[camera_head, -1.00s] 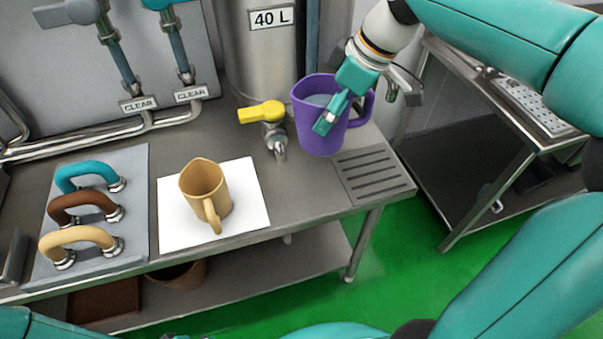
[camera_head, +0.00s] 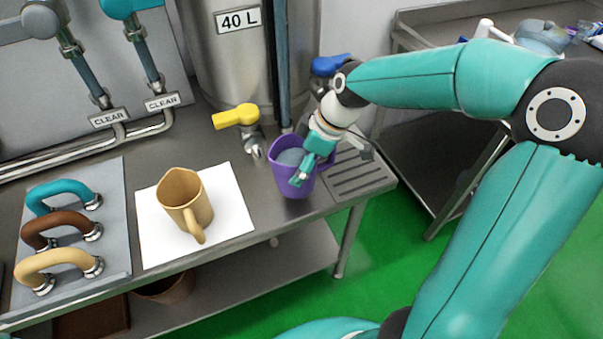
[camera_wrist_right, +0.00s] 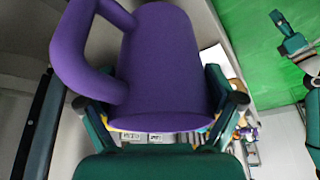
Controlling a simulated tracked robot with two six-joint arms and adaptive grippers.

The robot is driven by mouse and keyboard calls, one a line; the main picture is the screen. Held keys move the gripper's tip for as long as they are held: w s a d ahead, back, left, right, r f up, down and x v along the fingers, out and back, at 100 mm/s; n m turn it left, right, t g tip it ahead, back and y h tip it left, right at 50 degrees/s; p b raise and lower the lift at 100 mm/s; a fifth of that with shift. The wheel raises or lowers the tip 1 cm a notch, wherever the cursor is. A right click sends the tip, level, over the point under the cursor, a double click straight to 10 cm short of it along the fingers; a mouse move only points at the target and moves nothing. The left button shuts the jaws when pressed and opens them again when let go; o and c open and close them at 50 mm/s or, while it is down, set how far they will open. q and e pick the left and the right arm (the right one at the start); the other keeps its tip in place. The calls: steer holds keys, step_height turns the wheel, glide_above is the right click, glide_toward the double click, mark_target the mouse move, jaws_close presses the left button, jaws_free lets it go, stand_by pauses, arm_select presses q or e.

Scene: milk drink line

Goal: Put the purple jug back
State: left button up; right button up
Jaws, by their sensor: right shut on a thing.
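The purple jug (camera_head: 298,178) is held upright near the right end of the steel table, in front of the tap; pale liquid shows inside it. My right gripper (camera_head: 309,163) is shut on the jug, with a finger showing at its rim. In the right wrist view the jug (camera_wrist_right: 165,70) fills the space between the fingers, its handle to the left. I cannot tell whether its base touches the table.
A tan jug (camera_head: 185,202) stands on a white sheet (camera_head: 228,190). A yellow-handled tap (camera_head: 237,116) juts from the 40 L tank. A slotted drain (camera_head: 357,178) lies right of the purple jug. Teal, brown and cream handles (camera_head: 55,235) sit at left.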

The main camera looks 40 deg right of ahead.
step_height(320, 180, down, 4)
steer(key=shift+f, duration=0.1)
steer(key=o, duration=1.5)
steer(key=shift+c, duration=0.2)
steer(key=v, duration=1.2)
